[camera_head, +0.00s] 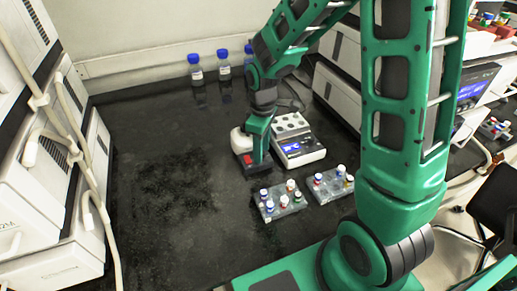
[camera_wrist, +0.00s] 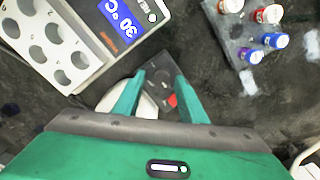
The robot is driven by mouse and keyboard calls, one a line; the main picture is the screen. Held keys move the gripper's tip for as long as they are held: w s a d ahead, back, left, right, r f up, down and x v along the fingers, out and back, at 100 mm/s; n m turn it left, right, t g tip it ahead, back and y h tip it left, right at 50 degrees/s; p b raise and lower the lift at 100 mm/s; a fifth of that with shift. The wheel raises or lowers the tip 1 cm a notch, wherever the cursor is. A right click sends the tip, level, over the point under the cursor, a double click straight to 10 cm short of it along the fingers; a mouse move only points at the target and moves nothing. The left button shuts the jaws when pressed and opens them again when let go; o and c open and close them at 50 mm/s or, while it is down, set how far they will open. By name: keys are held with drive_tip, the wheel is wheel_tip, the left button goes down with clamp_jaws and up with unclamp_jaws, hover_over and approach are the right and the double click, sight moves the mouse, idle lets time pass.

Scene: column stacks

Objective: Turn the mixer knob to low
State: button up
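The mixer (camera_head: 238,141) is a small device with a white body, a dark front and a red part, standing on the black bench left of a heating block. In the wrist view its dark panel (camera_wrist: 155,70) and red part (camera_wrist: 172,100) show between and just beyond my fingers. My gripper (camera_wrist: 158,84) is open, with a finger on each side of the panel. I cannot tell whether either finger touches the mixer. The knob's setting is too small to read. In the head view my gripper (camera_head: 258,160) hangs right over the mixer's front and hides part of it.
The white heating block (camera_head: 300,151) with a blue display stands close on the right. Two racks of capped vials (camera_head: 291,208) (camera_head: 322,195) lie in front. Blue-capped bottles (camera_head: 195,72) stand at the back wall. The bench (camera_head: 150,190) to the left is clear.

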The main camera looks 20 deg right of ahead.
drive_tip(key=shift+r, duration=0.1)
wheel_tip(320, 180, up, 11)
drive_tip(key=shift+f, duration=0.2)
idle(0.6)
drive_tip(key=s+d+r+m, duration=0.4)
drive_tip(key=s+d+m, duration=0.3)
drive_tip(key=s+d, duration=0.35)
drive_tip(key=s+d+m, duration=0.3)
drive_tip(key=s+m, duration=0.1)
drive_tip(key=s, duration=0.3)
drive_tip(key=s+d+m, duration=0.3)
drive_tip(key=s+m, duration=0.1)
drive_tip(key=s, duration=0.3)
drive_tip(key=shift+s+f+m, duration=0.2)
drive_tip(key=shift+m, duration=0.1)
